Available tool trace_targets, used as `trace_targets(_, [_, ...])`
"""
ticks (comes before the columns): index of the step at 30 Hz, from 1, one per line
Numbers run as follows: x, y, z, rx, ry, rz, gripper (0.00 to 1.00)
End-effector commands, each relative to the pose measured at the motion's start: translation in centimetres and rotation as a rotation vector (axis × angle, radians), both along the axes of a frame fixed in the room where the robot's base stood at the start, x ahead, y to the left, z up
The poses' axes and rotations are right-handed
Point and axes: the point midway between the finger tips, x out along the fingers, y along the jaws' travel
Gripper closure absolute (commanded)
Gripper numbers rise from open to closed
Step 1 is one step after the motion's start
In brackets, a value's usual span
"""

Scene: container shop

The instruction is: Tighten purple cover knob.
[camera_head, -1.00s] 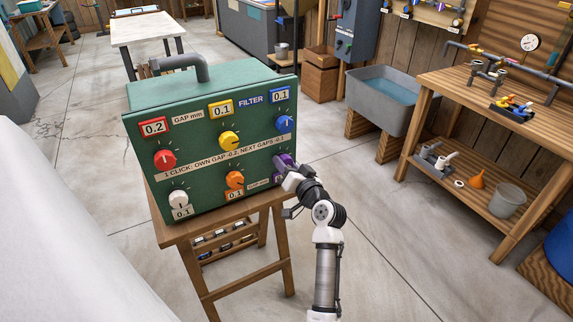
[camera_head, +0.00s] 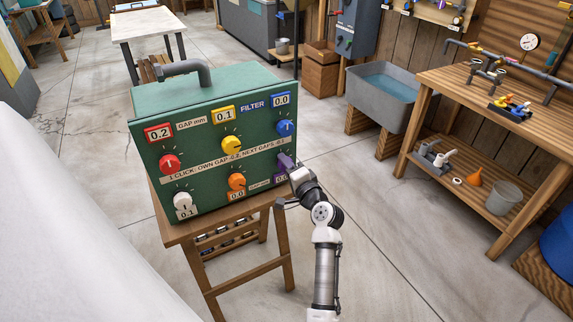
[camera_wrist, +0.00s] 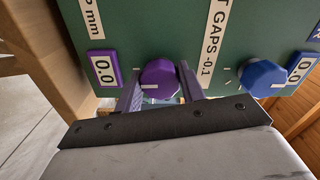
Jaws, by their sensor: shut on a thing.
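The purple cover knob (camera_wrist: 160,78) sits between the two fingers of my gripper (camera_wrist: 160,90) in the wrist view, and my gripper is shut on it. A purple-framed readout (camera_wrist: 103,69) beside it shows 0.0. In the head view my gripper (camera_head: 288,164) reaches the lower right of the green filter box (camera_head: 210,190) and hides most of the knob. The blue knob (camera_head: 286,128) has a 0.0 readout above it, and the orange knob (camera_head: 237,182) has 0.0 below it. The red readout shows 0.2, the yellow 0.1, the white 0.1.
The box stands on a wooden stand (camera_head: 258,206). The yellow knob (camera_head: 231,145), red knob (camera_head: 170,163) and white knob (camera_head: 183,202) share its front. A grey water trough (camera_head: 385,100) and a wooden workbench (camera_head: 445,82) stand to the right. Floor between is clear.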

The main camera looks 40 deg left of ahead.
Motion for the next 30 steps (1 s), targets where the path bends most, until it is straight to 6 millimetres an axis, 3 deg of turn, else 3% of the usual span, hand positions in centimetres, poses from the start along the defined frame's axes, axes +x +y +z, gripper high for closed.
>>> trace_targets(18, [0.02, -0.05, -0.07, 0.016, 0.041, -0.001, 0.83])
trace_targets(19, [0.02, -0.04, -0.07, 0.016, 0.041, -0.001, 0.58])
trace_targets(23, [0.01, -0.04, -0.06, 0.017, 0.04, -0.001, 0.41])
trace_targets(30, [0.0, -0.01, -0.02, 0.016, 0.038, 0.0, 0.39])
